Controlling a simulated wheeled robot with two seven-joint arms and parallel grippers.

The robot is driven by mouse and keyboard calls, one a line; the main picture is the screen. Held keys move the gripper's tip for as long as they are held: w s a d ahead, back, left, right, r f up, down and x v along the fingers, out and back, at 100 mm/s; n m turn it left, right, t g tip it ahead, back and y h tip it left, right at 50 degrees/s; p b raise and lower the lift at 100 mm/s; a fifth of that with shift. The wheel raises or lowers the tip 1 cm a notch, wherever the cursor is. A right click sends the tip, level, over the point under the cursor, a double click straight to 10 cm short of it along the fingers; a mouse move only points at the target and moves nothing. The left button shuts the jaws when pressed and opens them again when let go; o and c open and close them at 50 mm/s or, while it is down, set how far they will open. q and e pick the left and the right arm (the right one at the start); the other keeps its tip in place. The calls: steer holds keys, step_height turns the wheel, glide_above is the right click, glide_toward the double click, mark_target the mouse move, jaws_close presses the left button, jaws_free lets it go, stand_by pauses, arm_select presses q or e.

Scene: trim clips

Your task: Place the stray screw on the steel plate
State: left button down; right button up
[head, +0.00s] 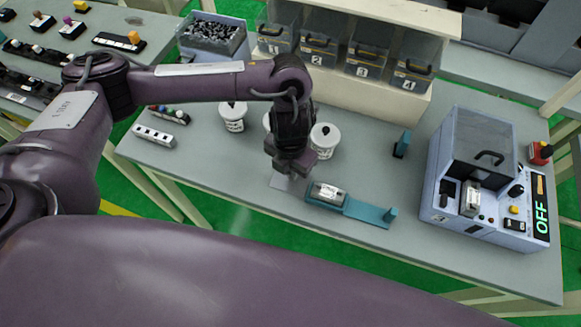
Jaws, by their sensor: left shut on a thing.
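My left gripper (288,168) reaches down over the table near its front edge. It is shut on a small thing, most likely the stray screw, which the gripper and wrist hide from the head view. The steel plate (280,183) is a flat light-grey piece on the table, partly covered by the gripper. The gripper's tips are over or at the plate; I cannot tell whether they touch it. My right gripper is not in view.
A teal fixture (365,211) holding a metallic part (327,194) lies just right of the plate. White cups (325,137) stand behind the gripper. A machine (480,175) reading OFF stands at right. Numbered bins (320,45) and a box of dark parts (212,35) are at the back.

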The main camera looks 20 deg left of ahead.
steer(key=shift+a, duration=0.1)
arm_select(q)
steer(key=c, duration=1.8)
jaws_free()
steer(key=shift+f, duration=0.15)
steer(key=shift+c, duration=0.2)
steer(key=o, duration=0.4)
steer(key=shift+o, duration=0.2)
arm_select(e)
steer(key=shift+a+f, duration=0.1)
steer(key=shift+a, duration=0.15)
arm_select(q)
steer(key=shift+r, duration=0.6)
step_height(320, 180, up, 11)
steer(key=p, duration=0.1)
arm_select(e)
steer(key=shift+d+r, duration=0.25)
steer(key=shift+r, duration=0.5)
arm_select(q)
steer(key=shift+r, duration=0.1)
